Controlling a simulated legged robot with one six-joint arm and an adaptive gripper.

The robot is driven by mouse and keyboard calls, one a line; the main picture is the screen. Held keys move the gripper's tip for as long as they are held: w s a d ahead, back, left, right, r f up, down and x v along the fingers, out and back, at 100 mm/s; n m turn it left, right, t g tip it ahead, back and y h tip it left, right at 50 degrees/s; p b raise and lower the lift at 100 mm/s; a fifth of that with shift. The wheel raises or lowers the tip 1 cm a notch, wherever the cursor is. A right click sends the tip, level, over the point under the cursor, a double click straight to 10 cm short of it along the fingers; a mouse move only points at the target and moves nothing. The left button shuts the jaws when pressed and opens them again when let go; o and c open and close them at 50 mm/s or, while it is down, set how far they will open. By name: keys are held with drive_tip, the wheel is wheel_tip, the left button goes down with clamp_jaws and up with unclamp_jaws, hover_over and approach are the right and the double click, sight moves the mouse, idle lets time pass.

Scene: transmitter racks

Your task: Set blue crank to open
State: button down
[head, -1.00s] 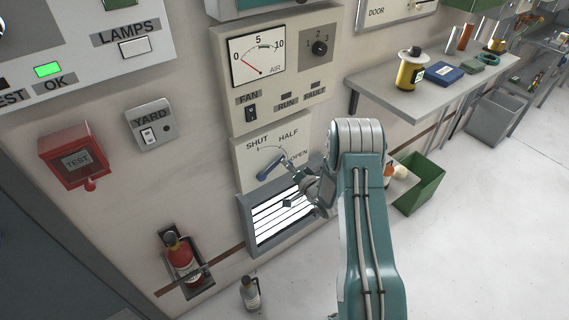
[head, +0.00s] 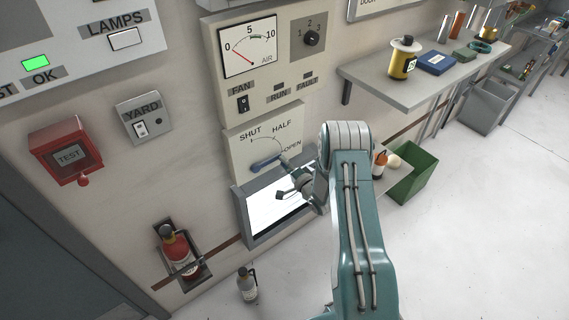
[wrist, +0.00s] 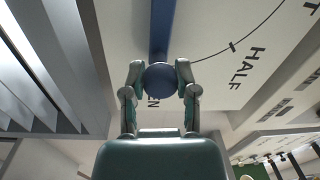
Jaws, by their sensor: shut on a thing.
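The blue crank (head: 265,164) is on a pale wall plate (head: 240,150) marked SHUT, HALF and OPEN. In the head view its arm lies nearly level, pointing right toward the OPEN label (head: 292,147). In the wrist view, the crank's blue arm (wrist: 162,30) runs up from its round knob (wrist: 160,80). My gripper (wrist: 160,88) is shut on the knob, one finger on each side. In the head view my gripper (head: 288,172) is partly hidden by my arm.
A louvred vent (head: 275,207) sits just below the plate; its opening looks bright white, and slats (wrist: 40,65) show in the wrist view. A shelf (head: 400,85) and a green bin (head: 412,170) are to the right. A fire extinguisher (head: 178,255) is at lower left.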

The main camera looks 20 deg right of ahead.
drive_tip(key=shift+f, duration=0.1)
drive_tip(key=shift+c, duration=1.9)
unclamp_jaws()
drive_tip(key=shift+d, duration=0.1)
drive_tip(key=v, duration=1.2)
drive_tip(key=shift+f, duration=0.1)
